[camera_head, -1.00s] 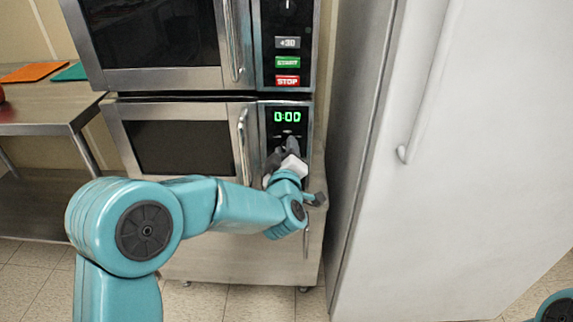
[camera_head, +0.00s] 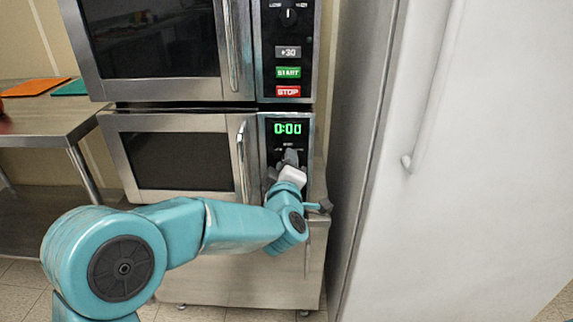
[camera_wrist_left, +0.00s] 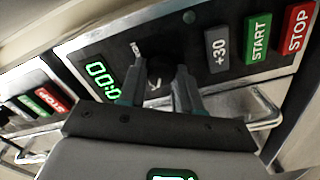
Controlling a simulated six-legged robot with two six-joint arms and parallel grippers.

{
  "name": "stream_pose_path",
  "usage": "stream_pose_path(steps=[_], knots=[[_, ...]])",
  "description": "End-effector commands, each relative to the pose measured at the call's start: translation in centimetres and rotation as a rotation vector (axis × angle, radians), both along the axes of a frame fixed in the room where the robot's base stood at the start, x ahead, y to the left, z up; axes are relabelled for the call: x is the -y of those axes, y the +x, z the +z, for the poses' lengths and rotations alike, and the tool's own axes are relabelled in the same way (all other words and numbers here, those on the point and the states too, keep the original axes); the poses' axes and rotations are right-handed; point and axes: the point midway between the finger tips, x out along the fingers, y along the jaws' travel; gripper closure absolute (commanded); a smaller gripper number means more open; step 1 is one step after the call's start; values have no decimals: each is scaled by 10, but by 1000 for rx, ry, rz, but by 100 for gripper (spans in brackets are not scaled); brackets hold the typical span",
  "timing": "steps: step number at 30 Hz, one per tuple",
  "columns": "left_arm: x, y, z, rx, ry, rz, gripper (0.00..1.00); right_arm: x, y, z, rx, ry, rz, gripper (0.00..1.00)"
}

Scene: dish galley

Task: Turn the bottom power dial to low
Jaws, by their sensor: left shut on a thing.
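The bottom microwave (camera_head: 180,158) has a black control panel with a green 0:00 display (camera_head: 287,129). My left gripper (camera_head: 291,158) is at this panel, just below the display, and covers the power dial in the head view. In the left wrist view, the black bottom power dial (camera_wrist_left: 160,72) sits between the two grey fingers of my left gripper (camera_wrist_left: 160,84), which is shut on it. The dial's pointer setting cannot be read. My right gripper is not in view.
The upper microwave (camera_head: 150,40) has its own dial (camera_head: 289,16). In the left wrist view the +30, START (camera_wrist_left: 257,39) and STOP buttons lie close beside the fingers. A door handle (camera_head: 243,160) is left of the panel. A tall white door (camera_head: 470,170) stands right.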

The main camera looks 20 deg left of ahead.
Motion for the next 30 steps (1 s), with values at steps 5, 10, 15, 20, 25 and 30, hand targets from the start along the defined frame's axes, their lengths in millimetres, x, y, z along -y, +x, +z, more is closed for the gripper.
stream_pose_path(steps=[5,10,15,20,25,30], knots=[[0,0,0,0,0,1,43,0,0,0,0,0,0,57],[0,0,0,0,0,1,43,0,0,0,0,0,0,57],[4,-12,1,0,1,-1,43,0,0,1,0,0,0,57],[14,-46,1,-1,1,-3,43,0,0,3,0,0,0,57],[27,-91,2,0,2,-5,43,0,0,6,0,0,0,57],[38,-128,1,0,1,-4,43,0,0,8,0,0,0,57]])
